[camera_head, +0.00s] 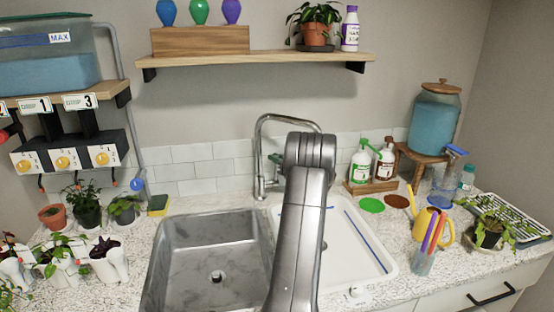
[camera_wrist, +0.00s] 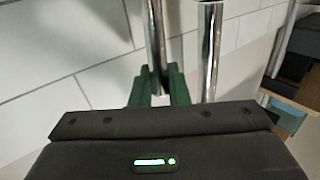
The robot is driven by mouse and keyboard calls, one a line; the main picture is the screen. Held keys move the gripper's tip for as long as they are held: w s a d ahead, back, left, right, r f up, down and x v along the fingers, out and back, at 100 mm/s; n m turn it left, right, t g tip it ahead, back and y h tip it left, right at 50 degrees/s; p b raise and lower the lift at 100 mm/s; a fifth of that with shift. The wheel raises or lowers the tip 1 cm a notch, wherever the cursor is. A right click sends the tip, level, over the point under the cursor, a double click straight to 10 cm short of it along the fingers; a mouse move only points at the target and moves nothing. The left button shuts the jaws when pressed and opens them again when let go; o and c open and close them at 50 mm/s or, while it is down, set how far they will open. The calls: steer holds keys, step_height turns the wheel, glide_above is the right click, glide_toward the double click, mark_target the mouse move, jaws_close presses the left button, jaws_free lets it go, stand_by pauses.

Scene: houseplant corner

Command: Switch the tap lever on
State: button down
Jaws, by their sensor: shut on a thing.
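The chrome tap (camera_head: 259,150) stands behind the sinks, its spout arching up and over to the right. In the wrist view, my gripper (camera_wrist: 160,85) has its green fingers closed around a thin upright chrome rod, which looks like the tap lever (camera_wrist: 154,35). A thicker chrome pipe (camera_wrist: 208,50) of the tap stands just right of the fingers, apart from them. In the head view, my arm hides most of the gripper and the lever. No running water can be made out.
A steel sink (camera_head: 160,262) is left of my arm and a white basin (camera_head: 372,238) lies under and right of it. A soap tray (camera_head: 370,187) with bottles stands behind the basin. A yellow watering can (camera_head: 432,226) is at the right. Potted plants line the left.

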steer(key=shift+s+f+b, duration=0.1)
steer(key=shift+f+b, duration=0.05)
steer(key=shift+b, duration=0.35)
steer(key=b, duration=0.2)
steer(key=s+n+t+y+b, duration=0.1)
steer(key=b, duration=0.1)
steer(key=shift+s+d+f+b, duration=0.2)
steer(key=shift+f+b, duration=0.15)
steer(key=shift+f, duration=0.05)
steer(key=s+n+y+b, duration=0.1)
steer(key=b, duration=0.4)
steer(key=s+f+n+y+b, duration=0.1)
steer(key=s+n+y+b, duration=0.1)
steer(key=b, duration=0.4)
steer(key=s+d+n+t+y+b, duration=0.1)
steer(key=s+n+y+b, duration=0.1)
steer(key=b, duration=0.3)
steer(key=shift+f, duration=0.35)
steer(key=shift+s+n+y+b, duration=0.1)
steer(key=shift+n+y+b, duration=0.3)
steer(key=shift+b, duration=0.1)
steer(key=c, duration=1.5)
jaws_free()
steer(key=shift+r, duration=0.1)
steer(key=shift+o, duration=0.2)
steer(key=s+d, duration=0.8)
steer(key=d, duration=0.2)
steer(key=shift+d+f+p, duration=0.2)
steer(key=shift+f+p, duration=0.1)
steer(key=shift+f, duration=0.05)
